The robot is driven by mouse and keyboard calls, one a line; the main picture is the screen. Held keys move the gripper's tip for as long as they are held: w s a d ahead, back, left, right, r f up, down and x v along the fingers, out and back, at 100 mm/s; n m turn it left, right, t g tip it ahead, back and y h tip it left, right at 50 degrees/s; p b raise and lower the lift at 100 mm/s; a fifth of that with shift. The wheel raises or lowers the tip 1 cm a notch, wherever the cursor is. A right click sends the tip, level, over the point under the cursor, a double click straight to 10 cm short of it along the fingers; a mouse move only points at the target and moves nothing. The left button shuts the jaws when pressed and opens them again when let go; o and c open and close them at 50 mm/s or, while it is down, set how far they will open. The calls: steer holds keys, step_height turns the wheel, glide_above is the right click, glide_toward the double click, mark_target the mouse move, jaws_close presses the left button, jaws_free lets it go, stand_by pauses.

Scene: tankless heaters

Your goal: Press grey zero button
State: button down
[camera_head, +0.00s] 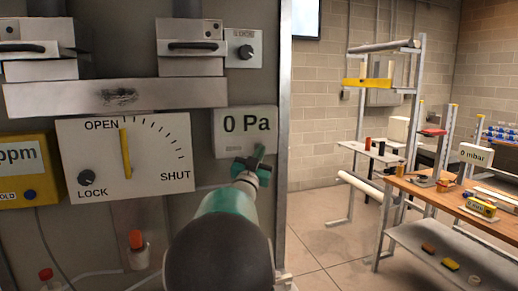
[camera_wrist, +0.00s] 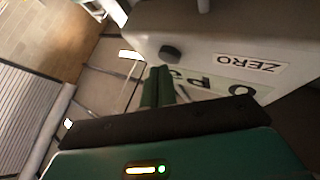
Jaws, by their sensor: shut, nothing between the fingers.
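The grey zero button (camera_wrist: 171,53) is a small dark round knob on the light box marked "0 Pa" (camera_head: 245,122). In the wrist view it sits beside the "ZERO" label (camera_wrist: 249,63), on the face of the box (camera_wrist: 205,50). In the head view my gripper (camera_head: 259,152) is at the lower right of the box and hides the button. In the wrist view my gripper's green fingers (camera_wrist: 158,72) are shut and empty, with their tips close to the button. I cannot tell whether they touch it.
A panel with an "OPEN/SHUT" dial (camera_head: 155,150) and a yellow lever (camera_head: 126,152) is left of the box. A black knob (camera_head: 245,51) is above it. A yellow ppm meter (camera_head: 30,180) is far left. A workbench (camera_head: 450,195) and shelves stand right, across open floor (camera_head: 315,215).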

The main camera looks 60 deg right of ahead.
steer(key=shift+s+a, duration=0.1)
steer(key=shift+s+a, duration=2.05)
